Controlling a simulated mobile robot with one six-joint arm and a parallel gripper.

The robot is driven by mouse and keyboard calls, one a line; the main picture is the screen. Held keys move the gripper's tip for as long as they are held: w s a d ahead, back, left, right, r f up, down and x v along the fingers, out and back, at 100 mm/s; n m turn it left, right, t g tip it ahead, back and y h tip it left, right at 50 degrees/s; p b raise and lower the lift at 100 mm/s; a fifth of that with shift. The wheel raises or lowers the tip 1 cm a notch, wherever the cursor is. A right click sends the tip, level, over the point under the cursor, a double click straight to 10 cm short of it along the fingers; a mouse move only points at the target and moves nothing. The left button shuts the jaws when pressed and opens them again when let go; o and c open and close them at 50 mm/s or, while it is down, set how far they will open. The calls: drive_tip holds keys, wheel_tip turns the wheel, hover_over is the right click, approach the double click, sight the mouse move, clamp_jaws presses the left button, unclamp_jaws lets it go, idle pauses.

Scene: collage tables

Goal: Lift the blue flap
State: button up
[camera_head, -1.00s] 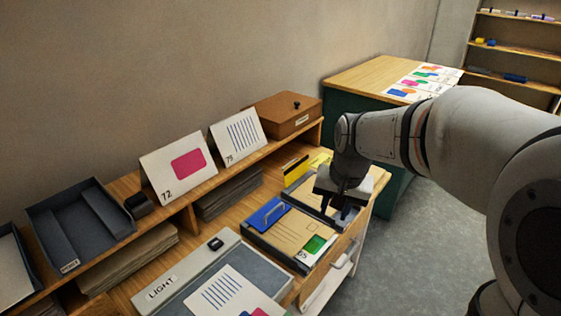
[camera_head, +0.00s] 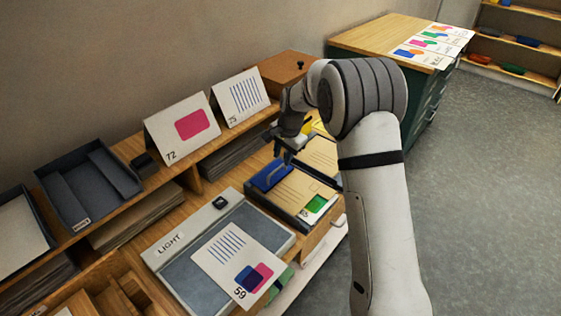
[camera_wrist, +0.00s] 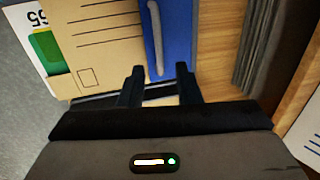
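The blue flap (camera_head: 263,180) lies closed across one end of a tan envelope box (camera_head: 292,194) on the desk. It also shows in the wrist view (camera_wrist: 180,40), with a grey bar handle (camera_wrist: 156,38) running along it. My gripper (camera_head: 284,158) is above and just behind the flap. In the wrist view its two dark fingers (camera_wrist: 158,78) are apart, with the near end of the handle between or just above the fingertips. I cannot tell whether they touch it. A card with a green patch (camera_wrist: 46,47) sticks out of the envelope's other end.
A light box labelled LIGHT (camera_head: 170,243) with card 59 (camera_head: 222,252) on it is at the front. A shelf with cards 72 (camera_head: 183,128) and 75 (camera_head: 240,98) runs along the wall side. A second tan box (camera_head: 319,155) stands behind the envelope.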

sight(281, 175)
drive_tip(key=shift+w+a+f, duration=0.15)
drive_tip(key=shift+f, duration=0.75)
drive_tip(key=shift+w+a+f, duration=0.1)
drive_tip(key=shift+f, duration=0.8)
clamp_jaws()
